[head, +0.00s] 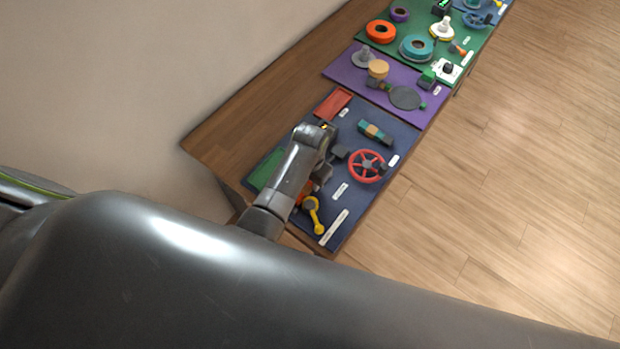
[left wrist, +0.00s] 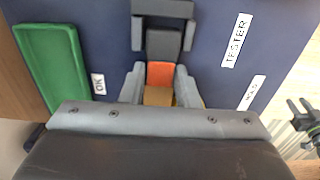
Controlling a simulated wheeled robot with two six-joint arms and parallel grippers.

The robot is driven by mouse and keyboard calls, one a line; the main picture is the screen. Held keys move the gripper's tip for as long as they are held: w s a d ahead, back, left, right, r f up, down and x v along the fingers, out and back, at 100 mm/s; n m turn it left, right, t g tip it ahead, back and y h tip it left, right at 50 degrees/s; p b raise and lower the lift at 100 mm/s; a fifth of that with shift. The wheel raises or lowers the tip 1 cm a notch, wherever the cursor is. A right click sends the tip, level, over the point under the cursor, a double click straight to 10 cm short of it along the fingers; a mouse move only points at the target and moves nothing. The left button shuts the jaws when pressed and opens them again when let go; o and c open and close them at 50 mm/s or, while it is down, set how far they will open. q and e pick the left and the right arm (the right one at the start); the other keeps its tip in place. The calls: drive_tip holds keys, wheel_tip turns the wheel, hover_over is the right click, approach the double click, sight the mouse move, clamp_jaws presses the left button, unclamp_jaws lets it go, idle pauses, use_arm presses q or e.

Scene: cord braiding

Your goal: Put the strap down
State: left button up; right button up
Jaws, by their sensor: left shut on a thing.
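My left gripper (left wrist: 160,88) reaches down over the blue mat (left wrist: 205,85), with its two grey fingers on either side of an orange piece, seemingly the strap (left wrist: 160,74), with a tan part below it. The fingers are shut on it. A dark grey forked fixture (left wrist: 163,10) lies just beyond the fingertips in the left wrist view. In the head view my left arm covers much of the grip, and an orange bit shows beside it. What looks like my right gripper (left wrist: 304,118) shows small and dark at the right edge of the wrist view; its jaw state is unclear.
A green tray (left wrist: 52,65) lies beside an OK label. A red tray (head: 333,103), a red handwheel (head: 366,166), a yellow lever (head: 314,214) and a teal piece (head: 375,131) are on the blue mat. A purple mat (head: 345,73) with objects lies farther along the table.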

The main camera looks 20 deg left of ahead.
sight(310, 182)
use_arm(q)
drive_tip(key=o, duration=1)
drive_tip(key=shift+o, duration=0.3)
drive_tip(key=shift+r+p, duration=0.8)
wheel_tip(310, 182, up, 6)
drive_tip(key=p, duration=0.4)
drive_tip(key=shift+f, duration=0.15)
drive_tip(key=shift+r+b, duration=0.45)
drive_tip(key=shift+r, duration=2.05)
